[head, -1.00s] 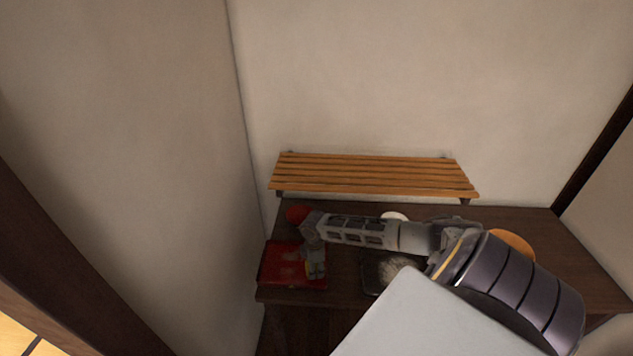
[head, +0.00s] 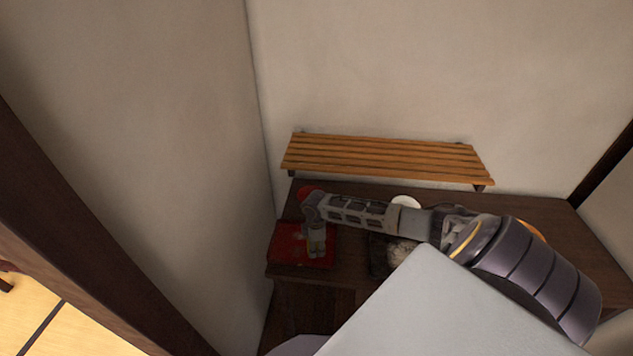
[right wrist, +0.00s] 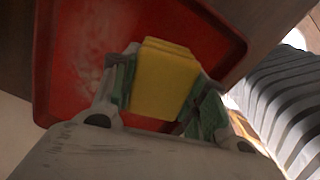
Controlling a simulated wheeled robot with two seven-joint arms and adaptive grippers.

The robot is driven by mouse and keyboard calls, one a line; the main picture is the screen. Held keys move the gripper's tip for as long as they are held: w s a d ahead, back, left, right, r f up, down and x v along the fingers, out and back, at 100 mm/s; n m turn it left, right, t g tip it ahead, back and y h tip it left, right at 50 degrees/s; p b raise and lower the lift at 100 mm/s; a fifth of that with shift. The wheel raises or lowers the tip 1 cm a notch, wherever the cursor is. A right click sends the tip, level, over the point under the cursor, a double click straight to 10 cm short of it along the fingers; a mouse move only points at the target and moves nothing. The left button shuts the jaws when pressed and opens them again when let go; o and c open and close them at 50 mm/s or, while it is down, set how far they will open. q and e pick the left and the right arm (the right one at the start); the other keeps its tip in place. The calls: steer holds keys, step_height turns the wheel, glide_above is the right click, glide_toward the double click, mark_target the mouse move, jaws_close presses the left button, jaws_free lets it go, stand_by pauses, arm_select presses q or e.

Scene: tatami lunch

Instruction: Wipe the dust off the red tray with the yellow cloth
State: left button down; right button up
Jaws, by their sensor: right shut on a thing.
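The red tray (head: 288,255) lies at the left end of the dark table in the head view. It fills much of the right wrist view (right wrist: 60,70), where a pale dusty smear shows on its left part. My right gripper (head: 317,252) is above the tray, pointing down. In the right wrist view its fingers are shut on the yellow cloth (right wrist: 163,80), a folded block held between green pads. I cannot tell whether the cloth touches the tray. My left gripper is not in view.
The dark table (head: 525,205) stands against the wall, with a slatted wooden shelf (head: 390,158) above its back edge. A red round thing (head: 304,191) is behind the tray. A dark tray with pale contents (head: 402,252) and a white round thing (head: 406,202) are to the right.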

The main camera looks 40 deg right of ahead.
mark_target(289, 249)
steer(key=shift+w+a+f, duration=0.15)
steer(key=shift+w+a, duration=1)
steer(key=shift+w, duration=0.15)
steer(key=shift+a, duration=0.1)
steer(key=shift+w+a+b, duration=0.15)
steer(key=shift+b, duration=0.15)
steer(key=shift+w+a, duration=0.9)
steer(key=shift+w, duration=0.3)
steer(key=shift+w+a, duration=0.1)
steer(key=shift+w+a+b, duration=0.6)
steer(key=shift+w+a, duration=0.5)
steer(key=shift+w, duration=0.05)
steer(key=shift+w+d, duration=0.1)
